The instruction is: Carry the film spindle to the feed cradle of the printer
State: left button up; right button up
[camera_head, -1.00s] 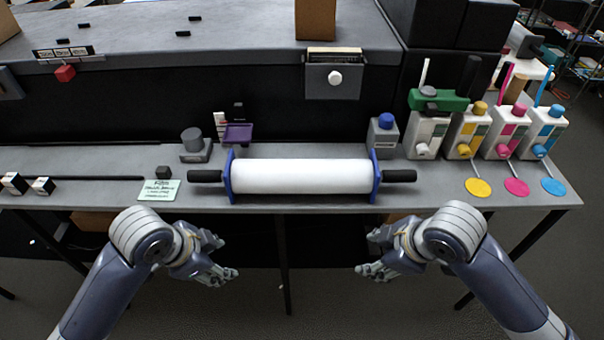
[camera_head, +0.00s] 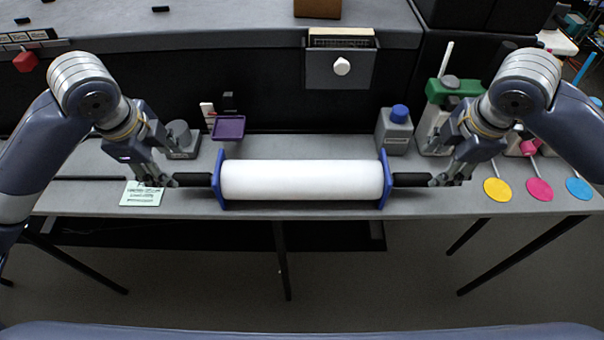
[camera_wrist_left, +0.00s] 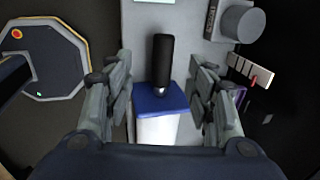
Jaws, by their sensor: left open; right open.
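The film spindle (camera_head: 302,180) is a white roll with blue end plates and black handles, lying level along the grey bench. My left gripper (camera_head: 168,180) is at the outer end of the left black handle (camera_head: 194,180). In the left wrist view the left gripper (camera_wrist_left: 162,85) is open, with its fingers apart on either side of the black handle (camera_wrist_left: 163,60). My right gripper (camera_head: 437,181) is open at the outer end of the right black handle (camera_head: 411,180). I cannot tell whether its fingers touch the handle. I cannot tell which part is the feed cradle.
A pale green card (camera_head: 142,194) lies by my left gripper. Behind the spindle are a purple tray (camera_head: 228,128) and a blue-capped bottle (camera_head: 395,130). Yellow (camera_head: 497,189), magenta (camera_head: 539,189) and cyan discs lie at the right. The bench's front edge is just before the spindle.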

aim_at(182, 177)
pick_arm(q)
jog(key=x, duration=1.1)
jog(key=shift+w+f, duration=0.1)
jog(key=shift+w, duration=0.3)
pick_arm(e)
jog(key=x, duration=1.1)
jog(key=shift+w+f, duration=0.15)
jog(key=shift+w, duration=0.2)
pick_arm(q)
jog(key=shift+c, duration=0.6)
pick_arm(e)
jog(key=shift+c, duration=0.6)
pick_arm(q)
grip_shut()
pick_arm(e)
grip_shut()
